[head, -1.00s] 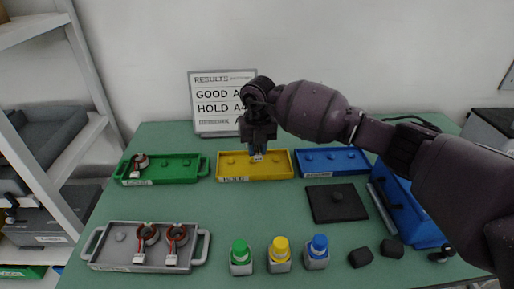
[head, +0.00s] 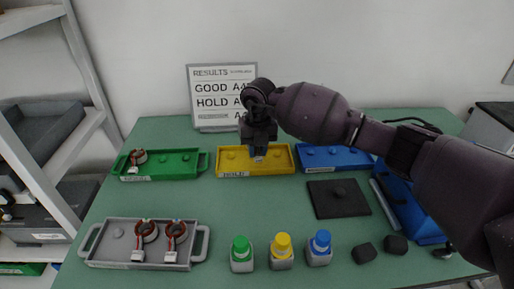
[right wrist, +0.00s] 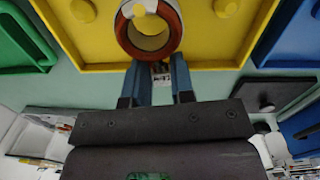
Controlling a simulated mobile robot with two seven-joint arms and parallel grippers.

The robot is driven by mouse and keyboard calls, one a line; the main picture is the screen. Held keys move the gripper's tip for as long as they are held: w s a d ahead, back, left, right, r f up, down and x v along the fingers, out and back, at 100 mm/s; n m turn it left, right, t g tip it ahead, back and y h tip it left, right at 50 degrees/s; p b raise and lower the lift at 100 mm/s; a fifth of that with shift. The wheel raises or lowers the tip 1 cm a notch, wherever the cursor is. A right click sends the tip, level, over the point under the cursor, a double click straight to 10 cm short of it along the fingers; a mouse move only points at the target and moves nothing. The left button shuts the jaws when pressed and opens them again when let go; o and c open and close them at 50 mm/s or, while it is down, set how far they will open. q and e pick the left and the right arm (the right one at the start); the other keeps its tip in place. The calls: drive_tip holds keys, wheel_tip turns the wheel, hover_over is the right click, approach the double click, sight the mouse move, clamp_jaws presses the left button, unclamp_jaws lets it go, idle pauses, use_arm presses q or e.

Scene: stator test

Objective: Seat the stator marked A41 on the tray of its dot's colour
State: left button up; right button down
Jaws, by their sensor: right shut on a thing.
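My right gripper (head: 259,150) is low over the yellow tray (head: 228,170), which is labelled HOLD. In the right wrist view its blue fingers (right wrist: 158,82) are shut on the white connector end of a stator (right wrist: 174,38), a red-brown ring with a white inner rim. The ring lies over a yellow peg (right wrist: 150,22), which shows through its opening; I cannot tell whether it is fully down on the tray. No marking on this stator can be read. My left gripper is not in view.
A green tray (head: 188,167) holds one stator (head: 138,158). A grey tray (head: 105,250) holds two stators. A blue tray (head: 340,153) stands to the right. A results board (head: 215,88), partly hidden by my arm, stands behind. Three capped bottles and a black plate (head: 325,205) are in front.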

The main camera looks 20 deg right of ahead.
drive_tip(key=shift+f, duration=0.45)
drive_tip(key=shift+f, duration=0.45)
drive_tip(key=shift+f, duration=0.25)
idle(0.4)
drive_tip(key=c, duration=1.1)
unclamp_jaws()
drive_tip(key=shift+r, duration=0.1)
